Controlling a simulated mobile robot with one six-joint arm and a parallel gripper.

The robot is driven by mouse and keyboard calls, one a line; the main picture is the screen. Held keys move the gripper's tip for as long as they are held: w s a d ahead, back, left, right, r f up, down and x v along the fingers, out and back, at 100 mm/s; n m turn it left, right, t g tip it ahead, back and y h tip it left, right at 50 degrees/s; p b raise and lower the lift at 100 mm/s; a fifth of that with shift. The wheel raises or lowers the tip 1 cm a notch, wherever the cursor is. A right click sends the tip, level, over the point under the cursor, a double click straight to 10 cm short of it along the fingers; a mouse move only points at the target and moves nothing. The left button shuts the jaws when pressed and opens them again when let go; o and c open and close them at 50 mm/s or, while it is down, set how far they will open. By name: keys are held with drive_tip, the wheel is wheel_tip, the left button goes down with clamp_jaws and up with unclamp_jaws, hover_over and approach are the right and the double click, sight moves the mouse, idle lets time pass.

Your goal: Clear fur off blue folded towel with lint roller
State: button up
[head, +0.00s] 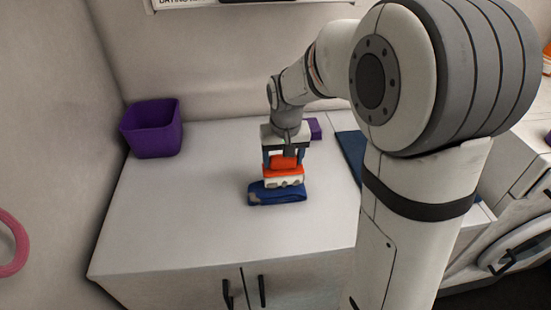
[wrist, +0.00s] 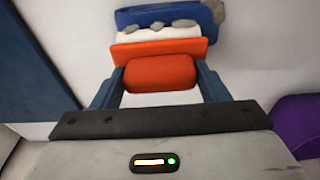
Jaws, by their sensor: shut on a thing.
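The blue folded towel (head: 278,196) lies on the white counter, with a grey patch of fur (head: 254,199) at its left end. It also shows at the top of the wrist view (wrist: 130,17), with grey fur clumps (wrist: 183,23) along it. My gripper (head: 284,163) is shut on the orange handle (wrist: 158,73) of the lint roller (head: 284,171). The roller's white part (wrist: 158,36) is right at the towel, with grey clumps against it. I cannot tell whether it presses on the towel or hovers just above.
A purple bin (head: 152,130) stands at the back left of the counter (head: 180,215). A small purple object (head: 315,128) is behind my gripper. A dark blue flat mat (head: 348,150) lies to the right. The counter left of the towel is clear.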

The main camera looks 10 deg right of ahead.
sight(264, 173)
drive_tip(key=shift+w+d, duration=0.2)
drive_tip(key=shift+d, duration=0.65)
drive_tip(key=shift+w+d, duration=0.15)
drive_tip(key=shift+d, duration=0.7)
drive_tip(key=shift+w+d, duration=0.2)
drive_tip(key=shift+d, duration=0.65)
drive_tip(key=shift+a, duration=6.9)
drive_tip(key=shift+s+d+b, duration=0.1)
drive_tip(key=shift+s+b, duration=0.3)
drive_tip(key=shift+s, duration=0.4)
drive_tip(key=shift+d+r, duration=0.1)
drive_tip(key=shift+d, duration=4.95)
drive_tip(key=shift+d+b, duration=0.35)
drive_tip(key=shift+d, duration=1.4)
drive_tip(key=shift+s, duration=0.65)
drive_tip(key=shift+a+f, duration=0.2)
drive_tip(key=shift+a, duration=1.6)
drive_tip(key=shift+a+r, duration=0.15)
drive_tip(key=shift+a, duration=1.55)
drive_tip(key=shift+a+r, duration=0.1)
drive_tip(key=shift+a, duration=1.6)
drive_tip(key=shift+a+f, duration=0.1)
drive_tip(key=shift+a, duration=1.6)
